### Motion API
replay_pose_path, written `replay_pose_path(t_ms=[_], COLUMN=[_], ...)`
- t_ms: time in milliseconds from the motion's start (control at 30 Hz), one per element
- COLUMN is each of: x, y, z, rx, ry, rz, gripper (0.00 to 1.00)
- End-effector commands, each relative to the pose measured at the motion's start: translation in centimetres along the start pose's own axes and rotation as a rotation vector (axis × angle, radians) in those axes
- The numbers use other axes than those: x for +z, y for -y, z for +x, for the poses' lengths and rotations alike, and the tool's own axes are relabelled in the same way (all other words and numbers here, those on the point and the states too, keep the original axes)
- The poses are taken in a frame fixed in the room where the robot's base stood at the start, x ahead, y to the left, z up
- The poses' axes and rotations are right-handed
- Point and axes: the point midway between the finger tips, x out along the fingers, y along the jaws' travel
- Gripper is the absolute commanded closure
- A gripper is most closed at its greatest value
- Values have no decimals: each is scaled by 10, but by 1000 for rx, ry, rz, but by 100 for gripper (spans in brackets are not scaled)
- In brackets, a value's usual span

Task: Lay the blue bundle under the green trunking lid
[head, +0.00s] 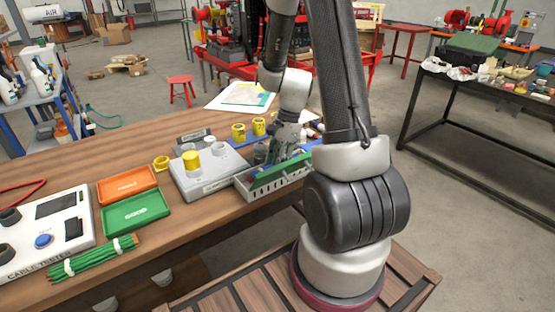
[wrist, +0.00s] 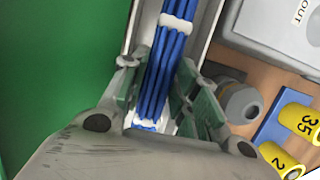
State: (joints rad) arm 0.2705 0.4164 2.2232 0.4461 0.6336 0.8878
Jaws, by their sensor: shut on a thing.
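The blue bundle (wrist: 172,45), several blue strands with white ties, lies lengthwise between the walls of the grey trunking (wrist: 207,25) in the wrist view. My gripper (wrist: 157,72) is shut on it, one finger on each side. The green lid (wrist: 60,70) stands beside the bundle at the left of the wrist view and does not cover it. In the head view the green lid (head: 272,177) is tilted up along the slotted grey trunking (head: 280,196). My gripper (head: 284,145) is low behind the lid, and the bundle is mostly hidden there.
A grey box (head: 207,179) with a yellow cap stands left of the trunking, yellow numbered rings (head: 239,131) behind. An orange tray (head: 127,186), a green tray (head: 137,211), a green bundle (head: 92,258) and a cable tester (head: 45,232) fill the bench's left.

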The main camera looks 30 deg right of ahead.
Motion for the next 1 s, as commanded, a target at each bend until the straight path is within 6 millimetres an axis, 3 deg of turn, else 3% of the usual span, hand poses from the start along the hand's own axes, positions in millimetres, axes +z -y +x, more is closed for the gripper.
replay_pose_path(t_ms=[1000], x=[-6], y=[0], z=[20], rx=[0], ry=[0], rz=[0], gripper=[89])
